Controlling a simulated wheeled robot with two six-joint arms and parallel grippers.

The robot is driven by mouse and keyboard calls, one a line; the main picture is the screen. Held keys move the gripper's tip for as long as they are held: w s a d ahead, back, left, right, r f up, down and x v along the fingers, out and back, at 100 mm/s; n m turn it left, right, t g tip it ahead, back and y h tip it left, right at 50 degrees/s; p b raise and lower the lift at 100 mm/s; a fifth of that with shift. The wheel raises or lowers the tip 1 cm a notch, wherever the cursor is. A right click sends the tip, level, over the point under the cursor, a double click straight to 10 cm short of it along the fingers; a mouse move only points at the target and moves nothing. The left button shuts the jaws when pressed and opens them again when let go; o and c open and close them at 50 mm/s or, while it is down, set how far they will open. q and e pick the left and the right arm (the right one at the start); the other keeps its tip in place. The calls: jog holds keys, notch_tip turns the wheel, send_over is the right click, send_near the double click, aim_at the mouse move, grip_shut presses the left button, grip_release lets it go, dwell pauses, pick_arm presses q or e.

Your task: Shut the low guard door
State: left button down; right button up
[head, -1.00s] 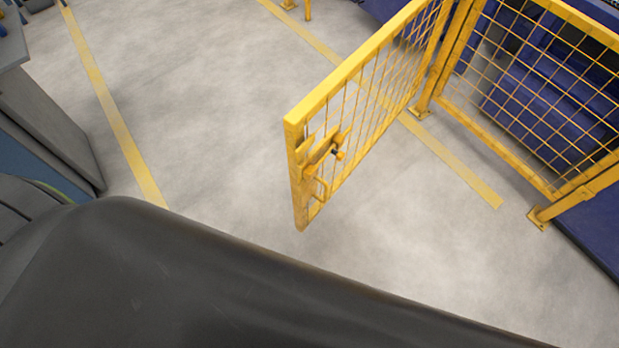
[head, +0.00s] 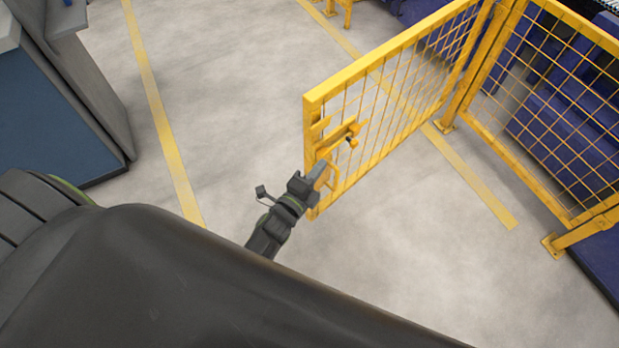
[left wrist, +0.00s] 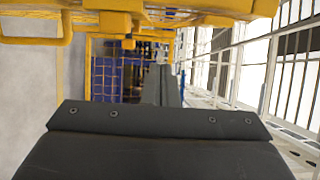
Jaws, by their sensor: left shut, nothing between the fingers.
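The low guard door (head: 395,100) is a yellow frame with wire mesh. It stands open, swung out at an angle from its hinge post at the back right. A yellow latch (head: 338,142) and a handle sit on its free edge. My left gripper (head: 318,172) is at the free edge, beside the handle and below the latch. It is shut and empty; whether it touches the door I cannot tell. In the left wrist view yellow door parts (left wrist: 150,12) fill the top, close to the dark gripper body (left wrist: 160,125). My right gripper is not in view.
A fixed yellow mesh fence panel (head: 555,110) stands at the right, with blue machinery behind it. A grey and blue cabinet (head: 70,100) stands at the left. The grey floor (head: 430,240) in front of the door is clear, with yellow lines on it.

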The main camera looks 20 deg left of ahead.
aim_at(315, 149)
pick_arm(q)
jog(key=shift+w+a, duration=0.5)
jog(key=shift+w, duration=0.45)
jog(key=shift+w+a, duration=0.5)
jog(key=shift+w, duration=0.45)
jog(key=shift+w+a, duration=0.5)
jog(key=shift+w, duration=0.45)
jog(key=shift+a, duration=0.1)
